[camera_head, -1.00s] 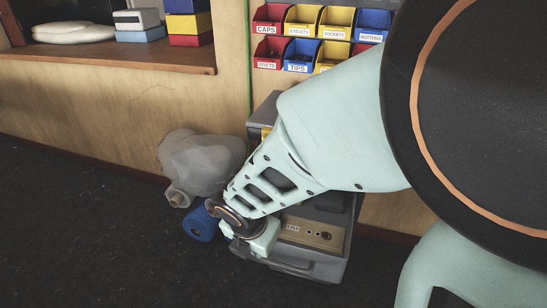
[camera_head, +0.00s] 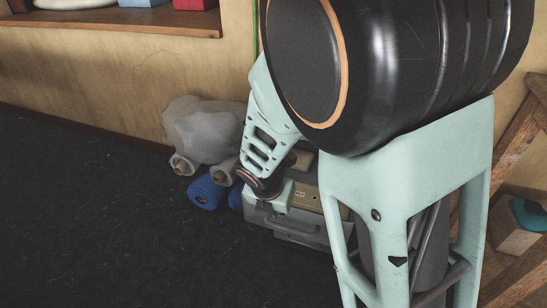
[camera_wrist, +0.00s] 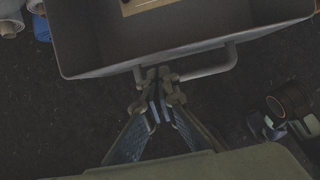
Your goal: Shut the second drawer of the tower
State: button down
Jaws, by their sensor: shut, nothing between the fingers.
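The grey drawer tower (camera_head: 304,164) stands against the wall, largely hidden behind my arm. A grey drawer (camera_head: 318,232) with a bar handle sticks out low at its front, with a tan labelled piece in it. I cannot tell its number in the tower. In the wrist view the drawer (camera_wrist: 105,55) fills the top, and its handle (camera_wrist: 212,70) runs along the front. My gripper (camera_wrist: 159,78) is shut and empty, its tips at the handle beside the drawer front. Whether they touch is unclear. In the head view the fingertips are hidden.
A pale wrapped bundle (camera_head: 200,128) and blue rolls (camera_head: 206,190) lie left of the tower. A wooden frame (camera_head: 515,280) stands at the right. The dark floor (camera_head: 90,220) at the left is clear.

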jog(key=shift+w+d, duration=0.15)
jog(key=shift+w, duration=0.4)
jog(key=shift+w+d, duration=0.1)
jog(key=w+d+p, duration=0.3)
jog(key=w+p, duration=0.2)
jog(key=w, duration=0.3)
jog(key=w+d+p, duration=0.3)
jog(key=w+p, duration=0.2)
jog(key=w, duration=0.3)
jog(key=shift+w, duration=0.3)
